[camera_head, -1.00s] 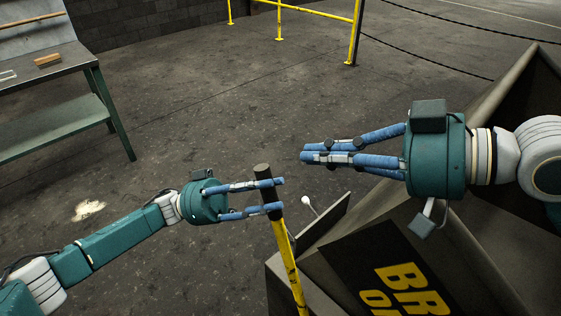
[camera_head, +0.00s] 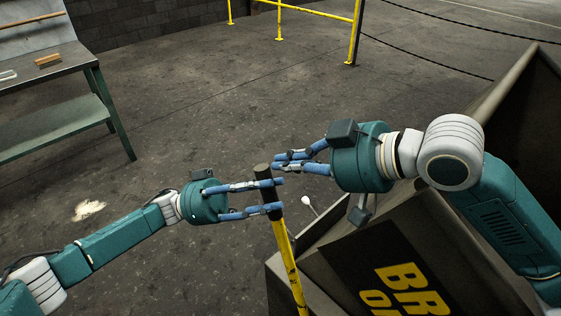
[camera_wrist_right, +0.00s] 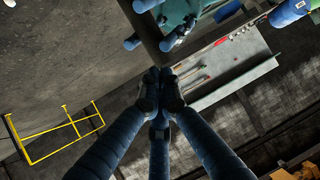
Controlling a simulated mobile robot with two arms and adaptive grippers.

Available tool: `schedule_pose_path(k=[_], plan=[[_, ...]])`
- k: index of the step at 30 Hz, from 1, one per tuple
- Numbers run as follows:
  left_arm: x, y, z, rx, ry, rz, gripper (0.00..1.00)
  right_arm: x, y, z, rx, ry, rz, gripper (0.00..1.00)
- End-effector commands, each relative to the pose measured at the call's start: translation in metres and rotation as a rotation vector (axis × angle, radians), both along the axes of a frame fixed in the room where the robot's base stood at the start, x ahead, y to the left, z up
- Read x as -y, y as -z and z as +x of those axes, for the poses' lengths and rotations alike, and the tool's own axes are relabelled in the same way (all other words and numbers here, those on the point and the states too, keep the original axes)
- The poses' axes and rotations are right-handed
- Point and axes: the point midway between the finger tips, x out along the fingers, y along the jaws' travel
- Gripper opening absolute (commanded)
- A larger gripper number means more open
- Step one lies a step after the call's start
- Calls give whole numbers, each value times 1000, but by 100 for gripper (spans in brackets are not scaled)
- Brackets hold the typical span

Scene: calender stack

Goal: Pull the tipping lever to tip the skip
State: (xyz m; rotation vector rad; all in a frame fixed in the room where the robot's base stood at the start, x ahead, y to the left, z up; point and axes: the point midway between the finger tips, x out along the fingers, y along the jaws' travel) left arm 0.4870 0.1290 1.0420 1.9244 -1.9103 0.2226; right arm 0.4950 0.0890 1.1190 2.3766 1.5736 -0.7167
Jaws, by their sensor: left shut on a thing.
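The tipping lever (camera_head: 291,262) is a yellow bar with dark scuffs and a dark grip at its top. It stands nearly upright beside the skip in the head view. My left gripper (camera_head: 277,196) is shut around the lever's dark grip, one finger above the other. My right gripper (camera_head: 276,160) is above and right of the lever top, its fingertips drawn together and empty. Its fingers also meet in the right wrist view (camera_wrist_right: 160,88). Whether they touch the lever is unclear. The dark brown skip (camera_head: 520,95) stands at right, partly hidden by my right arm.
A green workbench (camera_head: 55,120) with a small wooden block (camera_head: 47,59) stands at upper left. A yellow rail (camera_head: 318,12) and dark ropes (camera_head: 430,58) are at the back. A small white-knobbed rod (camera_head: 306,201) is just right of the lever.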

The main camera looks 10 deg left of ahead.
Motion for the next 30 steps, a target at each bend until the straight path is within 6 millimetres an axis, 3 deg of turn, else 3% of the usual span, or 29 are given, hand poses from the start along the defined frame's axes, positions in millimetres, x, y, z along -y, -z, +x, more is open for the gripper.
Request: schedule_pose_path(k=[6, 17, 25, 30], plan=[[0, 2, 0, -4, -1, 3, 0, -13, 8, 5, -1, 0, 0, 0], [1, 2, 0, -5, -1, 3, 0, -15, 9, 6, -2, 0, -1, 0], [4, 0, -4, 2, 13, -2, 0, -40, 16, 23, -58, 1, -80, 0], [5, 2, -5, 2, 16, -3, 0, -43, 20, 26, -70, 5, -100, 0]])
